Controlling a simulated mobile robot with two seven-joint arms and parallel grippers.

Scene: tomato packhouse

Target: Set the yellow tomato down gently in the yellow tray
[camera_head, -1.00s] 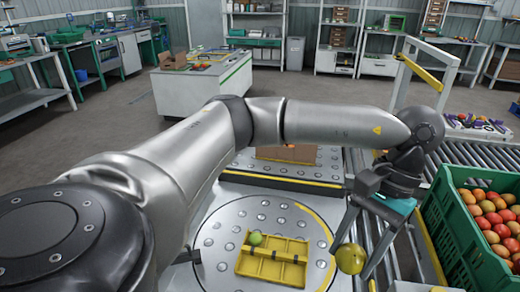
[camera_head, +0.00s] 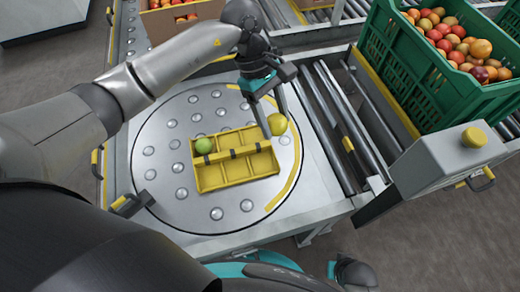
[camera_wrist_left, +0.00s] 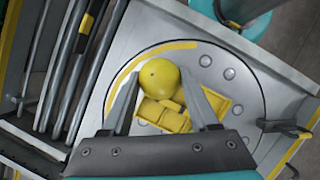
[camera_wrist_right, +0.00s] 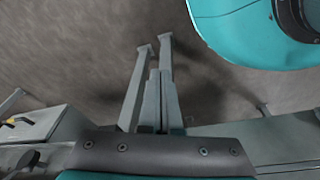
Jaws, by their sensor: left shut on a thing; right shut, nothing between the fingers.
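My left gripper (camera_head: 268,115) is shut on the yellow tomato (camera_head: 277,124) and holds it at the right end of the yellow tray (camera_head: 225,182). In the left wrist view the yellow tomato (camera_wrist_left: 159,76) sits between the fingers and hides part of the tray (camera_wrist_left: 165,117). The tray has several compartments and lies on the round ball-studded plate. A green tomato (camera_head: 204,145) is in its far left compartment. I cannot tell the tomato's exact height over the tray. My right gripper (camera_wrist_right: 154,45) is shut and empty, above the floor in the right wrist view.
A green crate (camera_head: 425,75) full of tomatoes stands at the upper right, beside the rollers (camera_head: 345,130). A grey control box with a yellow button (camera_head: 474,137) is at the right. The plate around the tray (camera_head: 175,190) is clear.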

